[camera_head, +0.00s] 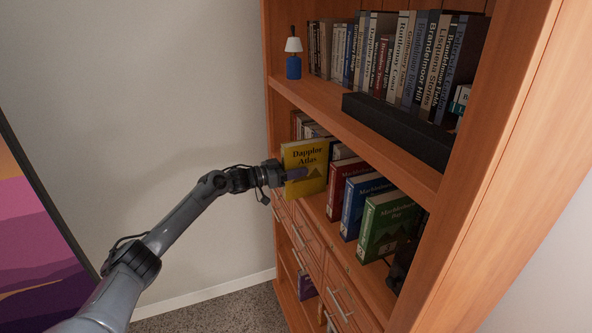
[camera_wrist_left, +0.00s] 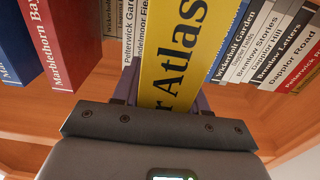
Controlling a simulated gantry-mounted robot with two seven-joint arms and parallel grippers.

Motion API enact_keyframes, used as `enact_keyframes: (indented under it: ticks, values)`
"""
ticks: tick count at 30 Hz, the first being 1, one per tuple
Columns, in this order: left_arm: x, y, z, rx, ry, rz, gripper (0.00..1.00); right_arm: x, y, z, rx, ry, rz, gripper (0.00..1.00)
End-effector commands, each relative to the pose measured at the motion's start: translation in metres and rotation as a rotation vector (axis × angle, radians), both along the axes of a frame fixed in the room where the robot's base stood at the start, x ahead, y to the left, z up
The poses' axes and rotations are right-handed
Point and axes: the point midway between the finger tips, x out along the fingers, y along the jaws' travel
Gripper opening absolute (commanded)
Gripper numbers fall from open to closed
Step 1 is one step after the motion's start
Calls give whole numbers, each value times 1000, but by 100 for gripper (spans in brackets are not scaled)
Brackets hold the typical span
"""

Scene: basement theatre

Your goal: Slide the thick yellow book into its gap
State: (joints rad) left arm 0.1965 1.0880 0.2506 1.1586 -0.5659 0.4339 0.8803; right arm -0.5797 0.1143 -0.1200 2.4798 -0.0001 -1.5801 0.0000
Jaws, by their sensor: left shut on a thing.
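The thick yellow book (camera_head: 306,161), titled Dappler Atlas, stands upright at the front of the lower open shelf (camera_head: 322,208) in the head view. My left gripper (camera_head: 294,175) is shut on it, one finger across its lower cover. In the left wrist view the yellow book (camera_wrist_left: 180,50) rises between the fingers, with rows of book spines on both sides behind it. How far it reaches between them is hard to tell. My right gripper is not in view.
Red (camera_head: 349,186), blue (camera_head: 362,204) and green (camera_head: 390,222) books stand right of the yellow book. The upper shelf holds a book row, a black bar (camera_head: 400,130) and a small blue lamp (camera_head: 293,67). Drawers (camera_head: 310,240) lie below. The wall side at left is free.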

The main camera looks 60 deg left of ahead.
Motion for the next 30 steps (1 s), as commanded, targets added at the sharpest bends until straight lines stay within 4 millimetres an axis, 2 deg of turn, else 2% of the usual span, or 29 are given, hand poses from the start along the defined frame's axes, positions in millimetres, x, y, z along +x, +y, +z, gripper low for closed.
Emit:
enact_keyframes:
  ticks: [30]
  values:
    - [0,1,4,1,-5,0,0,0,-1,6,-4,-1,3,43]
